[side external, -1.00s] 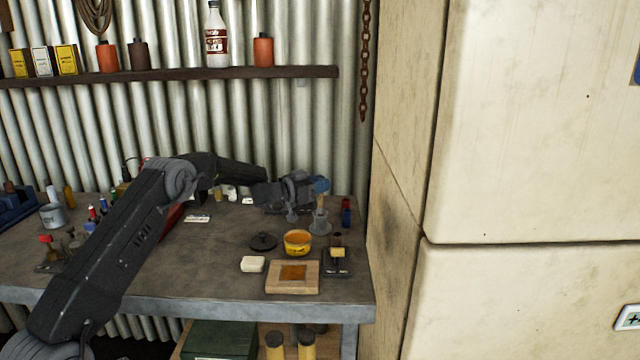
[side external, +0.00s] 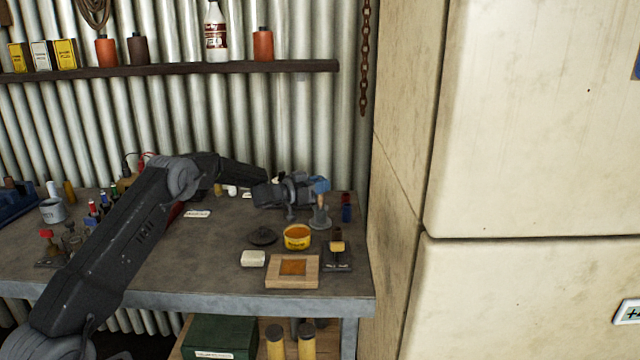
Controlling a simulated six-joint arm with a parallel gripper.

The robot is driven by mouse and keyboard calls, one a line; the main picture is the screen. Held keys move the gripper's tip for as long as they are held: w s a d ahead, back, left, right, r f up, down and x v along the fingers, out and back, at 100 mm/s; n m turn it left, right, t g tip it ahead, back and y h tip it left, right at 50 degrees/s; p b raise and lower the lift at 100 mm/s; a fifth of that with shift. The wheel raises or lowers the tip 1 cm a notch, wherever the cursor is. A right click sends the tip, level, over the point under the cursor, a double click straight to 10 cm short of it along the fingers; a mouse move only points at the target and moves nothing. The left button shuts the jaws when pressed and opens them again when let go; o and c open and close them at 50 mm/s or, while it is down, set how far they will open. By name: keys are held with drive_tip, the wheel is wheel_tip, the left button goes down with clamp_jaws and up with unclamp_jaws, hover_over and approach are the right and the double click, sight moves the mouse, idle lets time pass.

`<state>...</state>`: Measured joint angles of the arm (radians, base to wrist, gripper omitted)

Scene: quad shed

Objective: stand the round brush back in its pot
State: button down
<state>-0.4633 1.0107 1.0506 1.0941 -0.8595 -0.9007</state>
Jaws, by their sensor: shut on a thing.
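My gripper (side external: 318,190) is at the back right of the bench, at the end of my dark arm, with a blue part by its tip. It is shut on a slim upright brownish thing that seems to be the round brush (side external: 321,201). The brush is small and partly hidden by the gripper. Just below is a small grey pot (side external: 319,224). The brush's lower end lines up with the pot, but I cannot tell whether it is inside or only in front of or behind it.
In front stand a yellow tin (side external: 297,238), a dark lid (side external: 262,236), a pale block (side external: 253,259), a wooden frame (side external: 292,283) and a dark stand with a brush-like piece (side external: 337,247). Red and blue items (side external: 347,208) stand right of the pot. A tall cream cabinet (side external: 405,150) borders the bench's right.

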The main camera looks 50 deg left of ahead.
drive_tip(key=shift+f, duration=0.4)
idle(0.4)
drive_tip(key=c, duration=0.6)
unclamp_jaws()
drive_tip(key=shift+o, duration=0.2)
drive_tip(key=shift+r, duration=0.1)
drive_tip(key=shift+r, duration=3.4)
